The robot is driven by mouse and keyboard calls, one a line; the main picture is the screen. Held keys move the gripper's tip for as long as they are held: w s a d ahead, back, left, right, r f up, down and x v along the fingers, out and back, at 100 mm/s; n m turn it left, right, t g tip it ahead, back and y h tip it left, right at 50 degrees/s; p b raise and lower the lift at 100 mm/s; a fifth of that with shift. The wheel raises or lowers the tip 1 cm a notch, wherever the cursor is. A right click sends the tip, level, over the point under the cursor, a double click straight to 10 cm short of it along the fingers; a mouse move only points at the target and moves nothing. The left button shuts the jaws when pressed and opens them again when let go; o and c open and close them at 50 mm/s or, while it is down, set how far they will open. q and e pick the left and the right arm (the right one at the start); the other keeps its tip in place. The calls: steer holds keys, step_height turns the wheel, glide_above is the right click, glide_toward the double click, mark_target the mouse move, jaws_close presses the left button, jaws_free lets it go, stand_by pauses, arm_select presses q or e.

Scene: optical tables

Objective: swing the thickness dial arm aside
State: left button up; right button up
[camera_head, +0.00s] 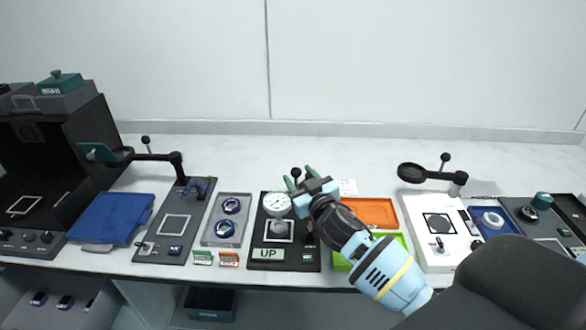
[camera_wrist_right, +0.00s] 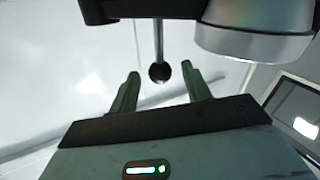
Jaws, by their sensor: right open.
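The thickness gauge stands on a black base plate (camera_head: 258,230) marked "UP", with a round white dial (camera_head: 277,204) above a white-framed square. A black ball knob (camera_head: 296,173) stands at the back of the gauge. In the right wrist view the knob (camera_wrist_right: 159,73) on its thin rod shows between the two green fingers, with a gap on each side. The black dial arm (camera_wrist_right: 150,9) and silver dial housing (camera_wrist_right: 255,35) cross the top of that view. My right gripper (camera_head: 299,177) is open by the knob. My left gripper is not in view.
A white station with a magnifier arm (camera_head: 428,174) stands farther right, and a station with a hinged arm (camera_head: 155,157) stands left.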

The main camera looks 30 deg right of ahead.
steer(key=shift+w+d, duration=0.15)
steer(key=shift+w, duration=2.05)
steer(key=shift+c, duration=0.5)
jaws_close()
